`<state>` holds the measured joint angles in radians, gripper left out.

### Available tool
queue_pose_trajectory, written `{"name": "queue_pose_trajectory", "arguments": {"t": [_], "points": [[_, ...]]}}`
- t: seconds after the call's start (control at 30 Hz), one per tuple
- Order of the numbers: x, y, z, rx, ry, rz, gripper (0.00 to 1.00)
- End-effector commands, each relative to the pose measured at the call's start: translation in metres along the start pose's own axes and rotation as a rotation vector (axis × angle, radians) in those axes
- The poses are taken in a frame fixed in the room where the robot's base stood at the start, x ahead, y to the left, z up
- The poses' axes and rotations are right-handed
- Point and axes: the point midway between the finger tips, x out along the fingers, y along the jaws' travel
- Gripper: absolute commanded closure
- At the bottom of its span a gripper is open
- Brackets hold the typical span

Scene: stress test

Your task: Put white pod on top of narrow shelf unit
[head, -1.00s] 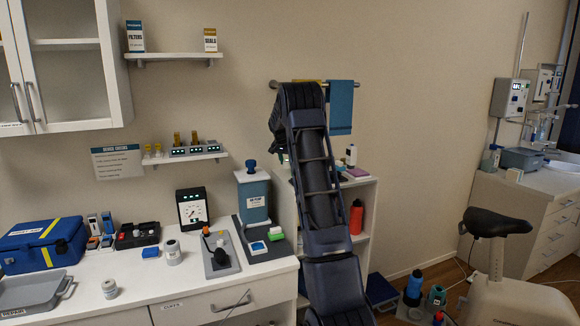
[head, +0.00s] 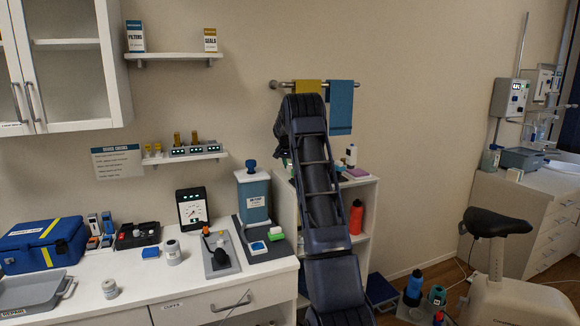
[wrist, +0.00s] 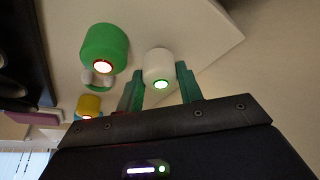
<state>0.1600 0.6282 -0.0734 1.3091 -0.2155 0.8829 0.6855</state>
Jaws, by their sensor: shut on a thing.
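The white pod (wrist: 157,64) shows in the wrist view with a lit green ring on its near end. It sits between the two green fingers of my gripper (wrist: 163,84), which is shut on it. In the head view my arm hides the pod and the gripper. The narrow white shelf unit (head: 371,183) stands right of the counter, partly behind my arm. A pale flat surface with a straight edge, seemingly its top (wrist: 205,22), lies behind the pod in the wrist view. I cannot tell whether the pod touches it.
A green pod (wrist: 104,47) and a yellow one (wrist: 89,104) are left of the gripper in the wrist view. A white bottle (head: 351,155) and a purple block (head: 357,172) are on the shelf top. A red bottle (head: 356,218) stands inside. Towels (head: 341,105) hang behind.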

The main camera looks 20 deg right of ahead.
Motion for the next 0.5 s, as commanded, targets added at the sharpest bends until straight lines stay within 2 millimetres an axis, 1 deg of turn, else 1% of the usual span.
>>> {"name": "queue_pose_trajectory", "arguments": {"t": [0.1,0.13,0.17,0.2,0.23,0.5], "points": [[0.0026,-0.0001,0.0012,0.0,0.0,0.0,0.89],[0.0025,-0.0001,0.001,0.0,0.0,0.0,0.6],[0.0023,-0.0001,0.001,0.0,0.0,0.0,0.54],[0.0023,-0.0001,0.001,0.0,0.0,0.0,0.46],[0.0023,-0.0001,0.001,0.0,0.0,0.0,0.42],[0.0018,-0.0001,0.0008,0.0,0.0,0.0,0.42]]}}
